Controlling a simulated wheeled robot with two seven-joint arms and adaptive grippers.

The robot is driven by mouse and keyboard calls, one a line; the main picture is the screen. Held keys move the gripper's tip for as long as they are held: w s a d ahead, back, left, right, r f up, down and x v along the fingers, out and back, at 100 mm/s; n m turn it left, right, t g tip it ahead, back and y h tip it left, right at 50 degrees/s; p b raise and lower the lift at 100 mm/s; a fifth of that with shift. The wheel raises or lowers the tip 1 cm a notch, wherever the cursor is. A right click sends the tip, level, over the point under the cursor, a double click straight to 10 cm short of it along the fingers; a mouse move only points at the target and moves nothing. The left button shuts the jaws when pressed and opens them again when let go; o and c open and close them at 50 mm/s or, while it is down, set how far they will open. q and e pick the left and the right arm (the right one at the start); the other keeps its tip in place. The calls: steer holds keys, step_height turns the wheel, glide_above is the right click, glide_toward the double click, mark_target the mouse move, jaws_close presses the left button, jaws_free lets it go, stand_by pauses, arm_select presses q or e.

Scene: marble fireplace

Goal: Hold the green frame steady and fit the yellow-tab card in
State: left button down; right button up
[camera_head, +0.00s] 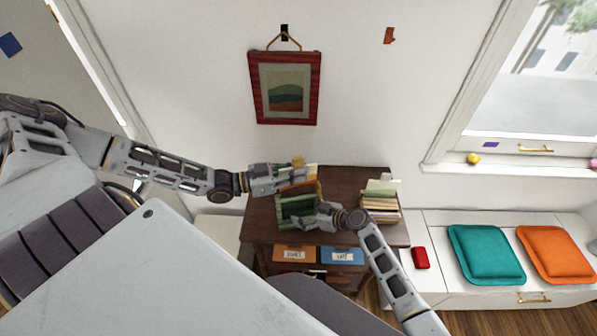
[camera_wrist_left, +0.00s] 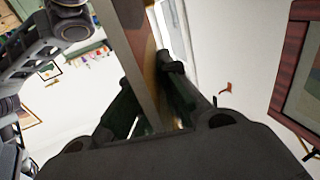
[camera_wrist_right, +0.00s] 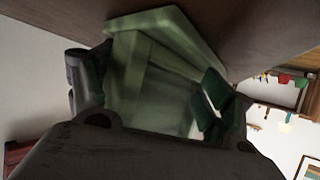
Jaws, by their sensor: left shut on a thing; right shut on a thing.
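The green frame (camera_head: 293,207) stands on top of the dark wooden cabinet (camera_head: 262,222). My right gripper (camera_head: 306,219) is shut on its near side; the right wrist view shows the frame (camera_wrist_right: 150,85) between the fingers. My left gripper (camera_head: 304,178) is shut on a card (camera_head: 311,171) with a small yellow tab (camera_head: 298,160) at its top. The card is held upright above and just behind the frame; whether the two touch I cannot tell. In the left wrist view the card (camera_wrist_left: 140,60) appears edge-on between the fingers. The fingers hide part of it.
A stack of books (camera_head: 380,209) stands at the cabinet's right side. A red-framed picture (camera_head: 285,88) hangs on the wall behind. A white bench at right carries a red box (camera_head: 421,258), a teal cushion (camera_head: 486,254) and an orange cushion (camera_head: 555,254).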

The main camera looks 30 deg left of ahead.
mark_target(298, 193)
arm_select(q)
steer(key=shift+f, duration=3.85)
stand_by(1.2)
steer(key=c, duration=1.5)
jaws_free()
steer(key=shift+c, duration=0.2)
steer(key=shift+s, duration=0.1)
steer(key=v, duration=1.2)
